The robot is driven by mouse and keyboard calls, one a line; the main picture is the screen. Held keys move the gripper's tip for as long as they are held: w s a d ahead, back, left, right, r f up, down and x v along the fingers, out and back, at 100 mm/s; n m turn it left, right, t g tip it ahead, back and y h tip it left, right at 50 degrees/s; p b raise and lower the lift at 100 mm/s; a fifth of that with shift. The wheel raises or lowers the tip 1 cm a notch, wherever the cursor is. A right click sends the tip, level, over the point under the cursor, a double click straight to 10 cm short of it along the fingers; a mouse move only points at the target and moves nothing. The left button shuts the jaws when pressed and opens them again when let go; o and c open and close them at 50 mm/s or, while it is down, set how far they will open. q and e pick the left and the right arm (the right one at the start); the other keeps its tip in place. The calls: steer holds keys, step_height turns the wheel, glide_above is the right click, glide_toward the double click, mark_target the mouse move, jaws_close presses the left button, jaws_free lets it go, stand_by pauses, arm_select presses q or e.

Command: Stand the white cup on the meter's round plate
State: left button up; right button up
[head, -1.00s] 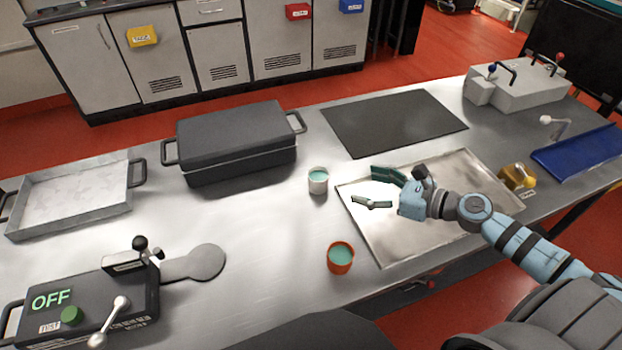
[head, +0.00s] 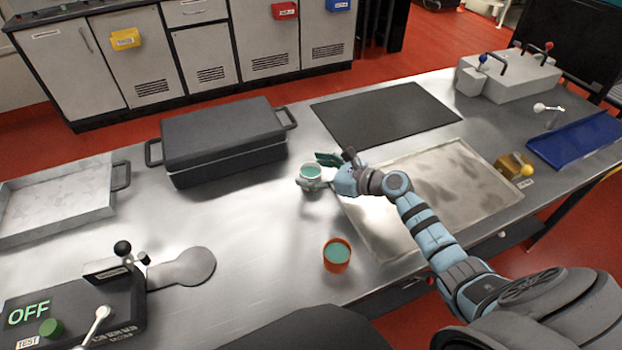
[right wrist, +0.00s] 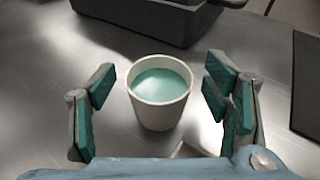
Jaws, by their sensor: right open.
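The white cup (head: 311,173) stands upright on the steel table, left of the metal tray, with teal inside it. In the right wrist view the white cup (right wrist: 160,98) stands between the two fingers, with a gap on each side. My right gripper (head: 322,172) is open around the cup; its teal pads show in the right wrist view (right wrist: 160,95). The meter (head: 75,308) is at the lower left and reads OFF. Its round plate (head: 194,266) is bare. My left gripper is not in view.
An orange cup (head: 337,254) with teal inside stands nearer the front edge. A dark lidded box (head: 224,138) is behind and left of the white cup. A metal tray (head: 470,205) lies under my right arm. The table between cup and plate is clear.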

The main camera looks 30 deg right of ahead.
steer(key=shift+w+a+f, duration=0.2)
steer(key=shift+w+a, duration=0.05)
steer(key=shift+w, duration=0.2)
steer(key=shift+s, duration=0.1)
steer(key=c, duration=1.4)
